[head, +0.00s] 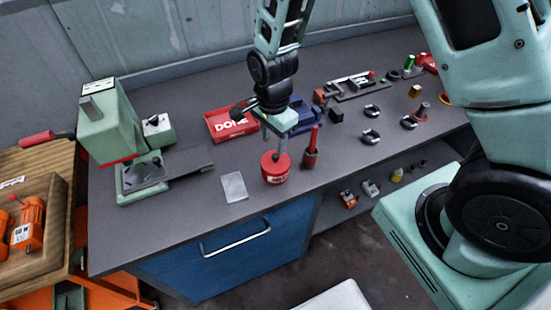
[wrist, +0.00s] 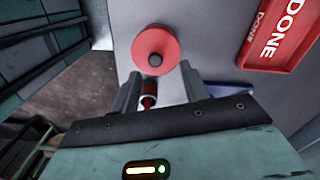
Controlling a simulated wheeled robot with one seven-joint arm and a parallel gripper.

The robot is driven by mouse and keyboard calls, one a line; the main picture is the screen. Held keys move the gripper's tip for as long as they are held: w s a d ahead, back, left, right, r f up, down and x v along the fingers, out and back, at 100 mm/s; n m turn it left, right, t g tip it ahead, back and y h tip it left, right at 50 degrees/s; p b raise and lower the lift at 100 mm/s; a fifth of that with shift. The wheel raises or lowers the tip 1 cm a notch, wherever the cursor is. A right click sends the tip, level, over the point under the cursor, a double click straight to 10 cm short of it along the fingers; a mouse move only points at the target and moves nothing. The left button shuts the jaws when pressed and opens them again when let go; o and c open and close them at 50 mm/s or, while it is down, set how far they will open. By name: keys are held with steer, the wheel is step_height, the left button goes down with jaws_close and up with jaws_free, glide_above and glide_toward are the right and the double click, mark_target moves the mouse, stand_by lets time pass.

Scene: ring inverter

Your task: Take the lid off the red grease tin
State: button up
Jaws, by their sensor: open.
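The red grease tin (head: 275,174) stands upright on the grey workbench near its front edge, with a pale label on its side. Its round red lid (wrist: 146,42) with a dark knob (wrist: 155,60) in the middle is on top in the wrist view. My gripper (head: 275,146) points down just above the tin in the head view. In the wrist view its two fingers (wrist: 158,72) are apart with nothing between their tips, and the knob lies close to the gap. I cannot tell whether the fingers touch the lid.
A red-handled brush or pot (head: 311,152) stands close right of the tin. A pale flat sheet (head: 234,187) lies to its left. The red DONE tray (head: 231,122) and a blue bin (head: 304,112) are behind. A green press (head: 125,140) stands at left.

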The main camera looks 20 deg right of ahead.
mark_target(276, 155)
steer(key=f, duration=0.1)
steer(key=f+p, duration=0.1)
steer(key=f, duration=0.1)
steer(key=f+p, duration=0.1)
steer(key=shift+s+d+f, duration=0.15)
steer(key=shift+s+d, duration=0.05)
steer(key=shift+s, duration=0.2)
steer(key=shift+f, duration=0.45)
jaws_close()
